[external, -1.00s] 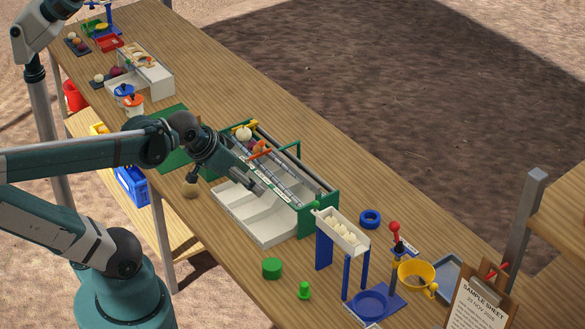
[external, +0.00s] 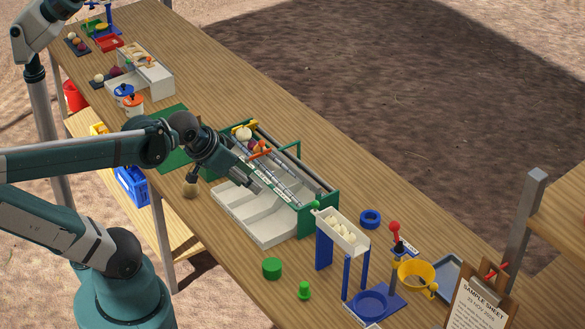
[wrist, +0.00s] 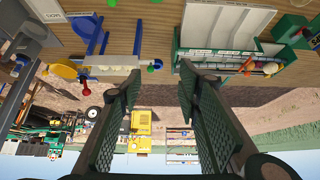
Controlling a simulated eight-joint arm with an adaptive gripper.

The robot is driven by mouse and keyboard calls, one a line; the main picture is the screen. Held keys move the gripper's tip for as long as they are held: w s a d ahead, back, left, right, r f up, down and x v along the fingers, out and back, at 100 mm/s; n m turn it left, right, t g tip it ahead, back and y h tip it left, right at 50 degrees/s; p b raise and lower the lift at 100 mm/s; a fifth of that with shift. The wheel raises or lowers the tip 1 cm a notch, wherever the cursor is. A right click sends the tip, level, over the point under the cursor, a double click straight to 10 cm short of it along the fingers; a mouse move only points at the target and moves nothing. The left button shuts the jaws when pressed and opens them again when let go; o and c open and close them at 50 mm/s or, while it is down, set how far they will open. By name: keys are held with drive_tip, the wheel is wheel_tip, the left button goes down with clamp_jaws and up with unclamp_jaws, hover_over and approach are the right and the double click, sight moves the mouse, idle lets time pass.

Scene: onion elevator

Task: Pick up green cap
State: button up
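A short green cylinder that looks like a cap (external: 272,268) stands on the table in front of the white sorting tray. A smaller green knobbed piece (external: 304,290) stands to its right; I cannot tell for certain which of the two is the green cap. My gripper (external: 258,187) is above the white tray, up and left of both green pieces and well apart from them. In the wrist view my gripper (wrist: 158,82) has its two fingers spread apart with nothing between them.
The green-framed sorter with its white tray (external: 262,228) is below my gripper. A blue-legged stand with a white trough (external: 342,232), a blue ring (external: 370,218) and a yellow funnel (external: 416,274) are to the right. Bare table surrounds the green pieces.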

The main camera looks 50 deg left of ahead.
drive_tip(key=m+g+h+b, duration=0.2)
drive_tip(key=m+g+b, duration=0.4)
drive_tip(key=m, duration=0.9)
hover_over(304, 284)
drive_tip(key=a, duration=0.1)
drive_tip(key=shift+g, duration=0.4)
drive_tip(key=shift+s+f+p, duration=0.15)
drive_tip(key=shift+f+p, duration=0.25)
drive_tip(key=shift+f, duration=12.85)
drive_tip(key=shift+d+f, duration=0.15)
drive_tip(key=shift+f, duration=1.15)
drive_tip(key=shift+b, duration=0.3)
